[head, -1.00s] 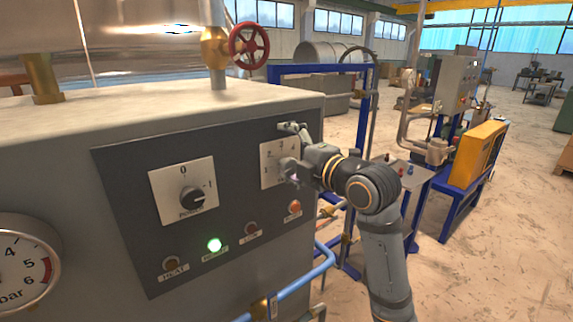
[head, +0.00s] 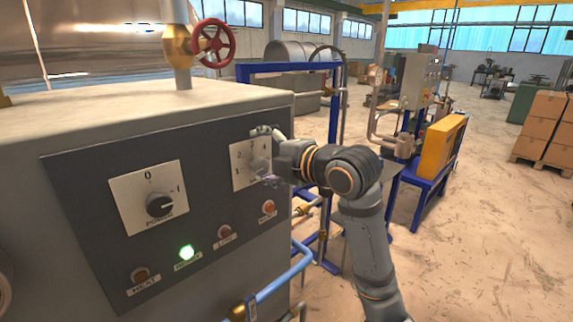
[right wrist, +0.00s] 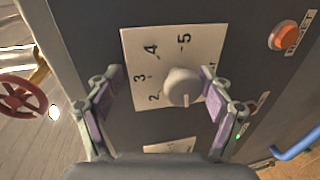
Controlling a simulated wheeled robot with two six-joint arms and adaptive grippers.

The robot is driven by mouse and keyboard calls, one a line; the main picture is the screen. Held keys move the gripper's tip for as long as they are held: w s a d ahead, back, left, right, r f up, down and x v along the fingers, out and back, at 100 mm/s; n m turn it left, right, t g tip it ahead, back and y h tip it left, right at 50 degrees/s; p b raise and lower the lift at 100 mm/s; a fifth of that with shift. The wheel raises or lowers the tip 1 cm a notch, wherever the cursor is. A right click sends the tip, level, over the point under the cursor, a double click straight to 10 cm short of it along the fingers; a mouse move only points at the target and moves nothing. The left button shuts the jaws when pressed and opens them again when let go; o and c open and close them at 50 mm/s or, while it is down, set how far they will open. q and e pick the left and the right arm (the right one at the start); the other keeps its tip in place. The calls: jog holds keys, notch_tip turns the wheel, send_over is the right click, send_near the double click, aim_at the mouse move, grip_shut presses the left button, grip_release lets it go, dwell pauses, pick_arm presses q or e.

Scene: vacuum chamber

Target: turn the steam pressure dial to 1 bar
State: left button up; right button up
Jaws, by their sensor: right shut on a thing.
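The steam pressure dial is a pale round knob (right wrist: 183,86) on a white plate numbered 2 to 5 in the right wrist view. Its pale mark points to the picture's bottom, past the 2; I cannot see a 1. The plate (head: 238,180) is partly behind my gripper in the head view. My right gripper (right wrist: 163,92) has its two purple-padded fingers on either side of the knob and is shut on it, though gaps seem to show. In the head view it (head: 263,155) is at the panel. My left gripper is not in view.
A second dial (head: 160,204), marked 0 and 1, sits left on the dark panel. Below are several labelled lamps, one lit green (head: 187,252), and an orange button (head: 268,207). A red valve wheel (head: 213,43) stands above. A blue pipe (head: 285,275) runs low in front.

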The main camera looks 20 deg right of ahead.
jog(key=v, duration=0.1)
jog(key=b+v, duration=0.1)
jog(key=shift+s+d+r, duration=0.15)
jog(key=shift+s+r, duration=0.05)
jog(key=shift+r, duration=0.15)
jog(key=f+b+v, duration=0.1)
jog(key=b+v, duration=0.6)
jog(key=v, duration=0.1)
jog(key=shift+s+f, duration=0.15)
jog(key=shift+s, duration=0.4)
